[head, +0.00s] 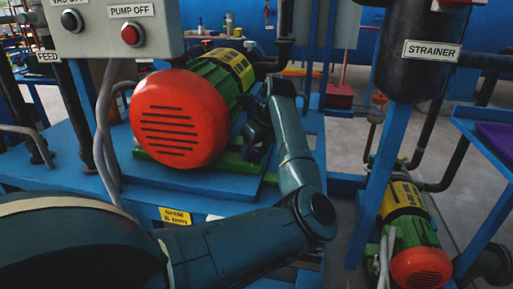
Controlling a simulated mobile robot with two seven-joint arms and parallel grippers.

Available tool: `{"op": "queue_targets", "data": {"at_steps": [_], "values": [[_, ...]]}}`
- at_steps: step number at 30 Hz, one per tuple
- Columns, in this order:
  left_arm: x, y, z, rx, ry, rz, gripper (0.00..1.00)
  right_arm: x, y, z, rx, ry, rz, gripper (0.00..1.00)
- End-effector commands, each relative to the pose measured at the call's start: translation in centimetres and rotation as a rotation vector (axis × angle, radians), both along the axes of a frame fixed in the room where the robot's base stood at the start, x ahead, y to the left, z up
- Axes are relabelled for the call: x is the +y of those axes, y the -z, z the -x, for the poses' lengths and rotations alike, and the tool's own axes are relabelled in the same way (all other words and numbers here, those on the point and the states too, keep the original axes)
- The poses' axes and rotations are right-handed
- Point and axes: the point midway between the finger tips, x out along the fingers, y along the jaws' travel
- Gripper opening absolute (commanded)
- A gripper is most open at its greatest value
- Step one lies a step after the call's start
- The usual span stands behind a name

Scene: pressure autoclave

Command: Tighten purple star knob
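I see no purple star knob in the head view. My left arm comes in from the lower left, bends at the elbow and reaches up beside a green motor with a red end cover (180,118). My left gripper (256,135) is a small dark shape at the right side of that motor, partly hidden by my own arm and blending with dark parts. I cannot tell whether its fingers are open or shut, or whether they touch anything. My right gripper is out of view.
A grey control box (112,30) with a red PUMP OFF button hangs at upper left. A dark strainer vessel (415,75) stands at upper right, with a second motor (405,235) below. A blue stand (475,118) with a purple panel (497,136) is at the right edge.

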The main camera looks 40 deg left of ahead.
Motion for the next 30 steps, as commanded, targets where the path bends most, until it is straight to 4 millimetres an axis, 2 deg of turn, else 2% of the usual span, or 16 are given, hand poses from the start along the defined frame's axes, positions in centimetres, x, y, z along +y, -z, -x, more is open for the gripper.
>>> {"op": "queue_targets", "data": {"at_steps": [2,16,23,30], "values": [[0.0,-0.01,0.0,0.0,0.0,0.0,0.56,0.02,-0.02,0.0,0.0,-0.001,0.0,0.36],[-0.02,-0.03,0.0,0.0,0.0,0.0,0.18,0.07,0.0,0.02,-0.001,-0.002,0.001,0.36],[-0.03,-0.07,0.03,0.0,0.023,0.0,0.18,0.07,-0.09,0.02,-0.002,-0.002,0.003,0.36],[-0.05,-0.17,0.15,-0.002,0.137,0.001,0.18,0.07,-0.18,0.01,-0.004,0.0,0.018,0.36]]}}
